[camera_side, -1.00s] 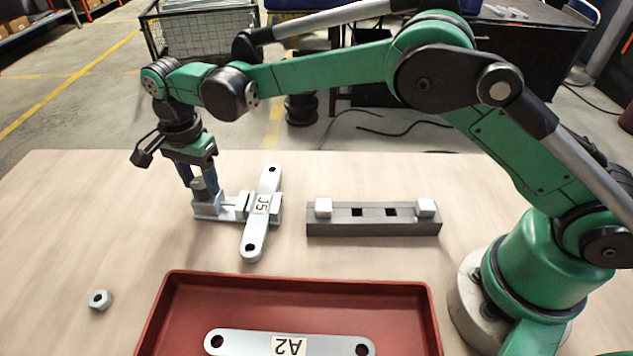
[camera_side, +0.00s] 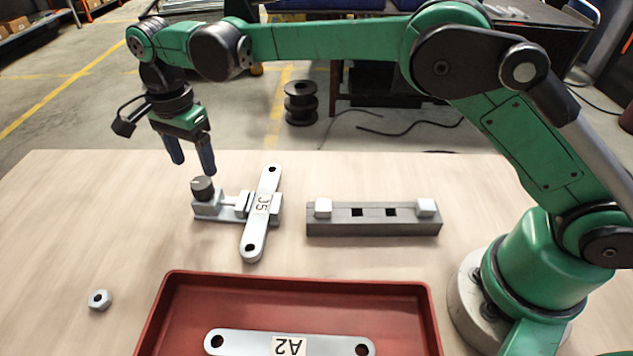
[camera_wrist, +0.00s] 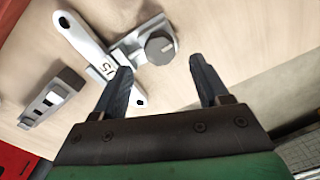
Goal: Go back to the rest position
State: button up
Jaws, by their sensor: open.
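My gripper (camera_side: 190,168) is open and empty, in the air above the left end of a small grey clamp or vise. In the wrist view my gripper (camera_wrist: 165,100) shows its two blue fingers apart, with nothing between them. The clamp (camera_side: 232,208) has a dark round knob (camera_side: 202,188) on its left end. The knob also shows in the wrist view (camera_wrist: 160,47), beyond the fingertips. A galvanized bracket (camera_side: 255,235) labelled J5 lies across the clamp, between its jaws. The bracket also shows in the wrist view (camera_wrist: 78,35), partly behind a finger.
A dark grey block (camera_side: 373,228) with square holes and two white pegs stands right of the clamp. A red tray (camera_side: 420,310) at the front holds a bracket (camera_side: 240,342) labelled A2. A nut (camera_side: 100,299) lies at front left. The table's left side is mostly clear.

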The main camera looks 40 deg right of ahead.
jog(key=shift+r, duration=0.75)
jog(key=shift+d, duration=0.1)
jog(key=s+d+r+n+t, duration=0.2)
jog(key=d+r+n, duration=0.1)
jog(key=d+r, duration=0.25)
jog(key=s+d+f+n+t, duration=0.2)
jog(key=s+d+n+t, duration=0.3)
jog(key=s+d+n, duration=0.5)
jog(key=s+d, duration=0.3)
jog(key=s, duration=0.1)
jog(key=shift+s+f+n, duration=0.25)
jog(key=shift+s+n, duration=0.05)
